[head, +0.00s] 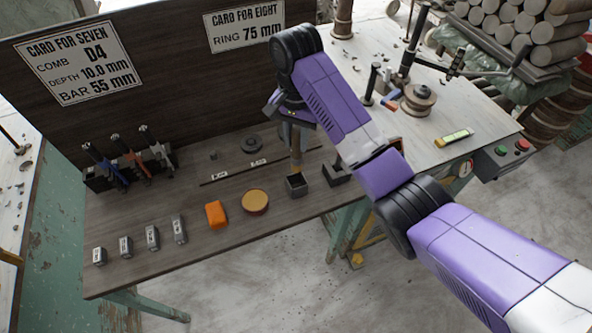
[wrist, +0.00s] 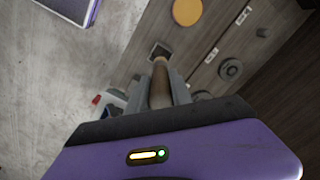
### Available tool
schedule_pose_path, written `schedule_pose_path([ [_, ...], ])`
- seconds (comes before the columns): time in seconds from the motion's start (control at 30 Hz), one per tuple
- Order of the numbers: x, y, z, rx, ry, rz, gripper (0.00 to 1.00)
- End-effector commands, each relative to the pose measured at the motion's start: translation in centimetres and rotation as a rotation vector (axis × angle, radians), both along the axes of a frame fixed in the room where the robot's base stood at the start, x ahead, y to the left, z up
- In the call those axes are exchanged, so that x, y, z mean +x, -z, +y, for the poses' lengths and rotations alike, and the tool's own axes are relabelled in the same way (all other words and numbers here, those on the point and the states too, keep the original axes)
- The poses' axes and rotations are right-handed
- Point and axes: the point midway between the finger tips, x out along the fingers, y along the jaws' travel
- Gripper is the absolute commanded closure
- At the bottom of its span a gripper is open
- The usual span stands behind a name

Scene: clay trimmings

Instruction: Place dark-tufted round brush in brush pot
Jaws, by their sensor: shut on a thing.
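My gripper (head: 292,122) is shut on the round brush (wrist: 160,84), a thick brown wooden cylinder between the two grey fingers. In the head view the brush (head: 296,155) hangs roughly upright, its lower end close to the back of the brush pot. The brush pot (head: 297,186) is a small dark square open-topped box near the bench's front edge. In the wrist view the pot (wrist: 159,50) shows just beyond the brush's end. I cannot tell whether the end is above the rim or behind it. The dark tuft is not clearly visible.
A dark block (head: 335,173) stands right of the pot. A round tan disc (head: 255,201) and an orange block (head: 216,214) lie to the left. Several grey blocks line the front. A rack (head: 100,180) of tools stands far left, and a back board (head: 165,70) rises behind.

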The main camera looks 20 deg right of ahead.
Motion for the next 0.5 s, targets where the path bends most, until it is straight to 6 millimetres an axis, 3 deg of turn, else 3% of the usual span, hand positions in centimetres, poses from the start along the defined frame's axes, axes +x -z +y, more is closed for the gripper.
schedule_pose_path([
  [0.03, 0.0, 1.7, 0.1, 0.001, -0.001, 0.001, 1.0],
  [0.1, 0.0, 2.8, 0.1, 0.001, -0.001, 0.0, 1.0],
  [0.5, 0.0, 7.0, 0.0, -0.001, 0.0, -0.001, 1.0],
])
